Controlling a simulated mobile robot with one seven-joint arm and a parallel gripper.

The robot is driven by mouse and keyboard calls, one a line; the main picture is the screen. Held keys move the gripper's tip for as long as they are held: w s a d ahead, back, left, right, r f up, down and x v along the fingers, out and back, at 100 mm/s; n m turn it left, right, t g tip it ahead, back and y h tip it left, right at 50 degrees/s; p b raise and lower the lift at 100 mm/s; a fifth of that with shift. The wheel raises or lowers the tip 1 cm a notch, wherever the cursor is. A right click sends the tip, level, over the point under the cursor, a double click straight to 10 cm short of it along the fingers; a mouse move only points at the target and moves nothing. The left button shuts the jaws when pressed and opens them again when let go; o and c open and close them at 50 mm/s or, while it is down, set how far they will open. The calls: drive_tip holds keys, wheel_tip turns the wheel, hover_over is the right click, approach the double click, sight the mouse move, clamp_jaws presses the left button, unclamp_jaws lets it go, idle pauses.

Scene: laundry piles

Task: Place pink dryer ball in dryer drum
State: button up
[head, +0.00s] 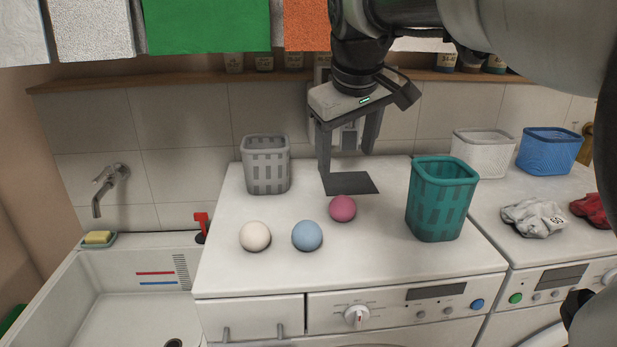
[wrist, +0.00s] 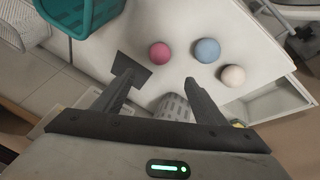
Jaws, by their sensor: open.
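The pink dryer ball (head: 342,208) rests on the white machine top, right of a blue ball (head: 307,235) and a cream ball (head: 255,236). It also shows in the wrist view (wrist: 160,53), beyond the fingertips. My gripper (head: 347,172) is open and empty, above the back of the machine top near a dark square patch (head: 350,183). In the wrist view its two fingers (wrist: 160,82) are spread apart, with nothing between them. No dryer drum opening is clearly visible; part of a round door edge shows at the head view's lower right.
A teal basket (head: 441,200) stands right of the pink ball, and a grey basket (head: 265,165) at the back left. White (head: 482,153) and blue (head: 549,152) baskets and clothes (head: 534,218) are on the right machine. A sink (head: 125,290) is at left.

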approach(343, 201)
drive_tip(key=x, duration=0.5)
drive_tip(key=shift+w+a, duration=0.2)
drive_tip(key=shift+a, duration=0.05)
drive_tip(key=shift+d+x, duration=0.1)
drive_tip(key=shift+x, duration=1.3)
drive_tip(key=shift+d+x, duration=0.15)
drive_tip(key=shift+x, duration=1.2)
drive_tip(key=shift+s, duration=0.15)
drive_tip(key=c, duration=1.2)
